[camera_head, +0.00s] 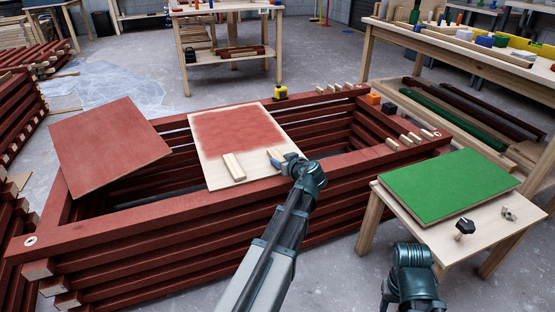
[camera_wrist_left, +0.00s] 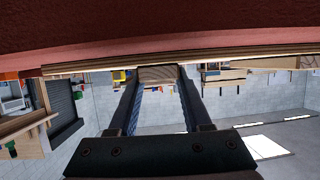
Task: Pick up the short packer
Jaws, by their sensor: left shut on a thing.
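A pale wooden packer (camera_head: 274,155), partly hidden by my left gripper (camera_head: 284,160), is at the right edge of the half-painted red panel (camera_head: 238,122). My left gripper is shut on this block, which I take to be the short packer. In the left wrist view its end grain (camera_wrist_left: 158,74) shows between the two dark fingers (camera_wrist_left: 158,95), close against the panel's edge. I cannot tell whether it still touches the panel. Another pale wooden packer (camera_head: 233,168) lies on the panel to the left. Only part of my right arm shows; its gripper does not.
The panel lies across a stacked frame of red battens (camera_head: 180,208). A red board (camera_head: 108,142) rests at its left. Several small blocks and an orange cube (camera_head: 374,99) sit on its far right rails. A small table with a green panel (camera_head: 446,184) stands at the right.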

